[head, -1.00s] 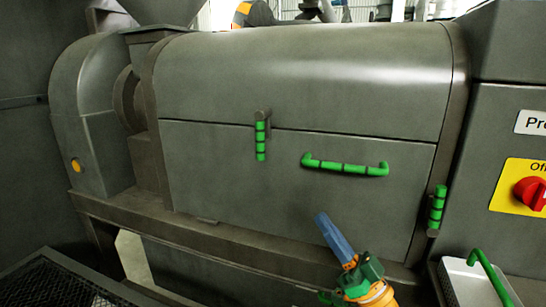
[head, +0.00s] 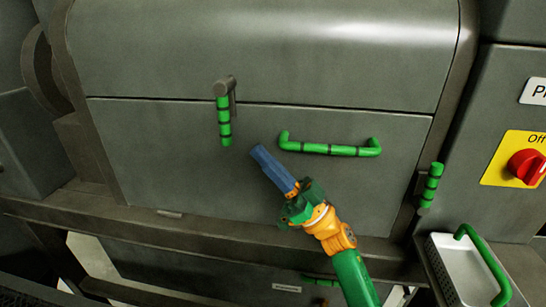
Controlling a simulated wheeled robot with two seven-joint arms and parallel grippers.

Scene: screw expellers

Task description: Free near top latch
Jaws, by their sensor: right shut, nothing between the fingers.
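A latch with a green banded grip (head: 224,122) hangs straight down from a grey pivot at the seam between the upper cover and the lower panel (head: 180,170). A second green latch (head: 431,186) sits at the panel's right edge. A horizontal green handle (head: 330,149) is fixed on the panel between them. My right gripper (head: 258,152) has blue fingers, shut and empty. It points up and left, below and right of the hanging latch and apart from it. My left gripper is not in view.
A control box on the right carries a red rotary switch (head: 526,166) on a yellow plate. A metal tray with a green handle (head: 484,264) stands at the lower right. A frame beam (head: 110,215) runs below the panel.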

